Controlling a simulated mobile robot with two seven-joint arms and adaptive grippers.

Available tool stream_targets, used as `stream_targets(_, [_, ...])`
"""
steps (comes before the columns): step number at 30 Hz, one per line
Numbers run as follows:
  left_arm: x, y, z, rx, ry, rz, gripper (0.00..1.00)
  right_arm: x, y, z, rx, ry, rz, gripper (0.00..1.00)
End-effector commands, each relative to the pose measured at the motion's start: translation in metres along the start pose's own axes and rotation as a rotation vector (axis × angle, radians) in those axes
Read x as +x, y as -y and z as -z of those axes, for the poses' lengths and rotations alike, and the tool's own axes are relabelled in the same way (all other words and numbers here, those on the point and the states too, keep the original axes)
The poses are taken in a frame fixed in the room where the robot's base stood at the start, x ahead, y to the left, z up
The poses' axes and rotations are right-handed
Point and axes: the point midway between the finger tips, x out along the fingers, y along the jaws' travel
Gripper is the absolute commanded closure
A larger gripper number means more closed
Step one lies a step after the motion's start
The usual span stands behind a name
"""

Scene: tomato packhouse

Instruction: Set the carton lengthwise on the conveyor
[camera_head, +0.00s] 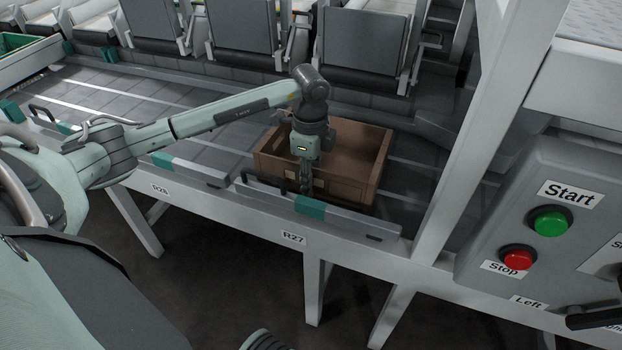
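The brown open-topped carton (362,192) sits on the grey conveyor (400,178) behind the front rail, in the middle of the head view. It looks empty where I can see inside. My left gripper (306,186) reaches in from the left and points down at the carton's near side, toward its left end. Its fingers are small and dark against the carton and rail, so I cannot tell whether they are shut on the carton wall. My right gripper is not in view.
A front rail with black handles and green pieces (310,208) runs along the conveyor, above label R27 (293,238). A white post (480,130) and a control box with Start (550,221) and Stop (517,258) buttons stand right. Grey chutes (362,48) line the back.

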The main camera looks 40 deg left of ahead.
Motion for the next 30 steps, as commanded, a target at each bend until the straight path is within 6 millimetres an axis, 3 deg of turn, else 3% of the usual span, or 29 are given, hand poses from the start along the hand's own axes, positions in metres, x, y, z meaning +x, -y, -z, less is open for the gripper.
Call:
stream_targets(8, [-0.008, 0.001, 0.0, 0.0, -0.001, 0.002, 0.74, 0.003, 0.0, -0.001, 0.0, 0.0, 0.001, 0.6])
stream_targets(21, [-0.095, 0.001, 0.0, 0.001, -0.002, 0.004, 0.74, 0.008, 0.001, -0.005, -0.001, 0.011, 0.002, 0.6])
stream_targets(30, [-0.123, 0.0, 0.0, 0.0, 0.0, 0.001, 0.74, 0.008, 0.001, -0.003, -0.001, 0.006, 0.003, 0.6])
